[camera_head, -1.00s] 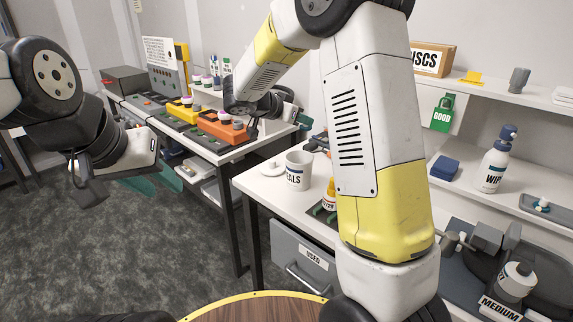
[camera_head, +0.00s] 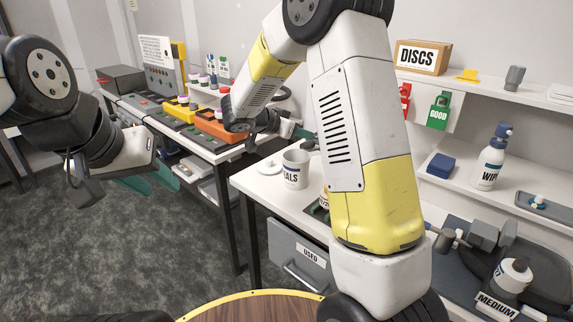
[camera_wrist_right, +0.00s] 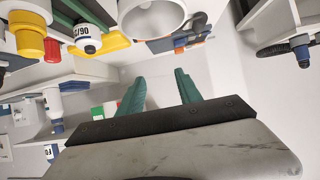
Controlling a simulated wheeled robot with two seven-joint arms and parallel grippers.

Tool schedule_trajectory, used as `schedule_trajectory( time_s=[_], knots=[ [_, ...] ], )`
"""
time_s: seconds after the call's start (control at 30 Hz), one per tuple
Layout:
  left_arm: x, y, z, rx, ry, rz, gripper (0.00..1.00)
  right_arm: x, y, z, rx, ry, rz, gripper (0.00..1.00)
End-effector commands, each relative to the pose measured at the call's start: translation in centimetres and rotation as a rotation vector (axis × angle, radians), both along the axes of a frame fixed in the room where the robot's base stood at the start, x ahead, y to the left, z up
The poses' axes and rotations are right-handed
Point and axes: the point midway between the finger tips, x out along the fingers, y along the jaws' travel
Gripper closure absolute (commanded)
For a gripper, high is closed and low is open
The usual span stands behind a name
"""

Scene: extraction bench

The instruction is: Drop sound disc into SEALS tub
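The SEALS tub (camera_head: 292,174) is a white cup with dark lettering, partly legible, standing upright near the white bench's left edge. A white round tub, probably the same one, shows its open rim at the top of the right wrist view (camera_wrist_right: 152,18). My right gripper (camera_wrist_right: 160,82) has its two green fingers apart, with nothing visible between them. My left gripper (camera_head: 150,181) hangs over the floor at left, green fingers apart and empty. I cannot make out the sound disc.
A white lid (camera_head: 270,166) lies left of the tub. The DISCS box (camera_head: 423,57) stands on the shelf, above a green GOOD tag (camera_head: 439,110). A wipes bottle (camera_head: 490,160) and a MEDIUM holder (camera_head: 497,304) stand right. The USED drawer (camera_head: 298,262) is below the bench.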

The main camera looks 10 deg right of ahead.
Motion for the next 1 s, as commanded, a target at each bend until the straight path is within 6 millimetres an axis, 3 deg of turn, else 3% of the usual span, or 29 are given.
schedule_trajectory(
  time_s=[0.27, 0.7, 1.0],
  knots=[
    [0.0, 0.0, 0.0, 0.000, 0.000, 0.000, 0.64, -0.2, 0.4, 0.3, 0.000, -0.001, 0.002, 0.58],
    [0.0, 0.0, 0.0, 0.000, 0.000, 0.000, 0.64, -3.6, 5.1, 3.4, 0.000, -0.002, 0.003, 0.58],
    [0.0, 0.0, 0.0, 0.000, 0.000, 0.000, 0.64, -4.0, 5.6, 3.7, 0.000, 0.000, 0.000, 0.58]
  ],
)
